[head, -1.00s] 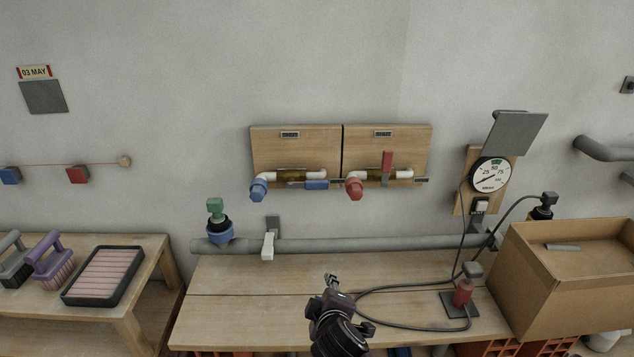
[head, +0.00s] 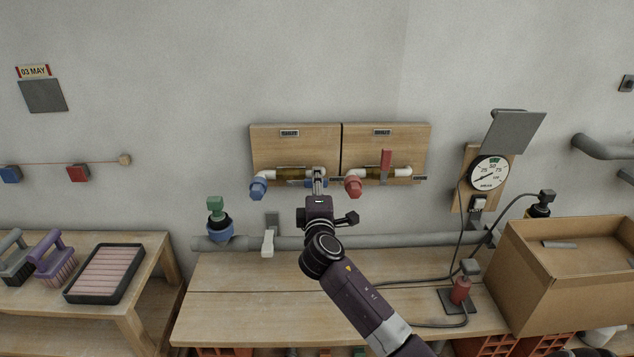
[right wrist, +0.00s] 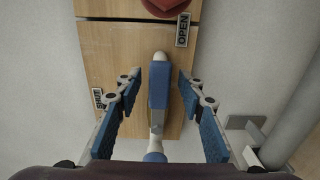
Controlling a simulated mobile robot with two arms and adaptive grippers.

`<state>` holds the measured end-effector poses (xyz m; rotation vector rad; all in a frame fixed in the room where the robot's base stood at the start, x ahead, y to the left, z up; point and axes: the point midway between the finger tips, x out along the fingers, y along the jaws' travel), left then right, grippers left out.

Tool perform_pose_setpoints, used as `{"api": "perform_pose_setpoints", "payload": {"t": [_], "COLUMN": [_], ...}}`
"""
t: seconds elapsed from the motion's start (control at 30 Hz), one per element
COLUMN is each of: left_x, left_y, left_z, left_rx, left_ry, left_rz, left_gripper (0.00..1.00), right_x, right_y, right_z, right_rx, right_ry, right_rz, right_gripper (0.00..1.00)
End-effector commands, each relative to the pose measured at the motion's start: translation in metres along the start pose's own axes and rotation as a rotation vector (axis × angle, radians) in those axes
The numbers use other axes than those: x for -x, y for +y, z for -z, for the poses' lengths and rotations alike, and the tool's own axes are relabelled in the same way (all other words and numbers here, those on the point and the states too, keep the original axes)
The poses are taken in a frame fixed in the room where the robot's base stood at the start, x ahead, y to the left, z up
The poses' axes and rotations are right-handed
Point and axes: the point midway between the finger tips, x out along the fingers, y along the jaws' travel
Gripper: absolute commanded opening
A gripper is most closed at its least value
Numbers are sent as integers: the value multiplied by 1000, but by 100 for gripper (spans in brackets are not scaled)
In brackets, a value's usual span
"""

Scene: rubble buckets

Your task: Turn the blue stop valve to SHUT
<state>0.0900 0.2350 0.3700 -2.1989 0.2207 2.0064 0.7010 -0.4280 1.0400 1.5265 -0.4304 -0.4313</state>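The blue stop valve's lever (right wrist: 159,88) lies along its pipe and points toward the OPEN plate (right wrist: 183,30), as the right wrist view shows. The SHUT plate (right wrist: 98,98) is off to the side of the lever; in the head view it is above the valve (head: 289,133). The blue pipe cap (head: 258,188) is at the pipe's left end. My right gripper (head: 318,174) is at the lever and hides most of it in the head view. Its fingers are open, one on each side of the lever, with gaps showing. My left gripper is not in view.
The red valve lever (head: 386,161) stands upright on the adjacent wooden board, with a red cap (head: 353,186) close right of my gripper. A grey pipe (head: 340,242) runs below, above the bench (head: 240,290). A cardboard box (head: 560,290) stands at the right.

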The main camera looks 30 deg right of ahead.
Motion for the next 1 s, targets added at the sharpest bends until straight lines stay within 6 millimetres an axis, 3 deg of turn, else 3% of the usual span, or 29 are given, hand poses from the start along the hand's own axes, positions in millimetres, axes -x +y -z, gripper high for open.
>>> {"api": "perform_pose_setpoints", "payload": {"t": [0.33, 0.67, 1.0], "left_x": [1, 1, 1], "left_y": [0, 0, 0], "left_z": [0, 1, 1], "left_rx": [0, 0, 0], "left_ry": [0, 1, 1], "left_rz": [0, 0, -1], "left_gripper": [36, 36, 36], "right_x": [-5, -5, -5], "right_y": [0, 0, 0], "right_z": [0, 0, 0], "right_rx": [-1, -1, 1], "right_ry": [1, 0, 0], "right_rz": [0, 0, 1], "right_gripper": [36, 1, 0]}}
